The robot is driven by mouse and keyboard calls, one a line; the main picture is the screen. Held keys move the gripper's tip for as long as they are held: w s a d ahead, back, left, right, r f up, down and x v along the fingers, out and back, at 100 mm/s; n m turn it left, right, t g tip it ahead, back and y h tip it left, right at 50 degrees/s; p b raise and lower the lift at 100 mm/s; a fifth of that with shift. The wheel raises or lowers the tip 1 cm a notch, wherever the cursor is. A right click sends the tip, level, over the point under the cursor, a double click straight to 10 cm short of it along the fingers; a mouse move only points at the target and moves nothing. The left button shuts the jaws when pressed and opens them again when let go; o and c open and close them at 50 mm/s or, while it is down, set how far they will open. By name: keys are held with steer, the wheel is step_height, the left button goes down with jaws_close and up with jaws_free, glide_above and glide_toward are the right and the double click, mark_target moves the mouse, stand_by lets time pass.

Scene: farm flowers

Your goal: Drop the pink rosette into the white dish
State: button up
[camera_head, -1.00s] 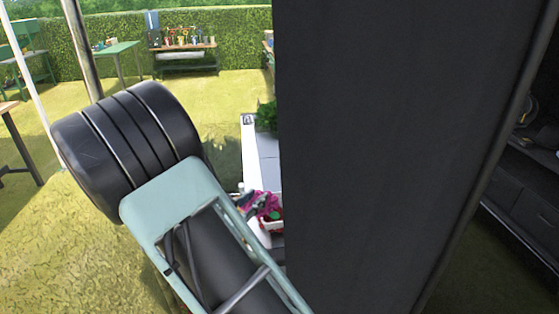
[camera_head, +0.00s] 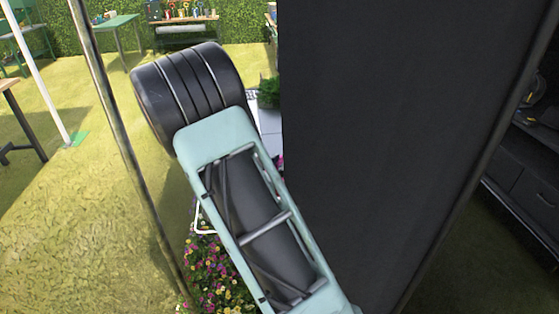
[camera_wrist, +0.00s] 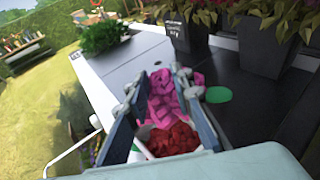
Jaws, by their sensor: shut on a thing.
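In the wrist view, my gripper (camera_wrist: 157,82) is shut on the pink rosette (camera_wrist: 164,102), which shows between its two fingers. A white-rimmed dish (camera_wrist: 140,147) with dark red contents shows just below the rosette in the picture, partly hidden by the fingers and the wrist. I cannot tell how far the rosette is above it, or whether they touch. In the head view my arm and a dark panel hide the gripper, the rosette and the dish.
A grey table top (camera_wrist: 130,62) with a pale edge lies below the gripper. Dark flower planters (camera_wrist: 262,48) stand at its far side, a leafy plant (camera_wrist: 104,38) at its far left corner. A green disc (camera_wrist: 218,94) lies right of the gripper. A dark panel (camera_head: 380,150) blocks the head view.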

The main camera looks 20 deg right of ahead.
steer(key=shift+f, duration=0.6)
steer(key=o, duration=1)
steer(key=v, duration=1.2)
steer(key=shift+r, duration=0.2)
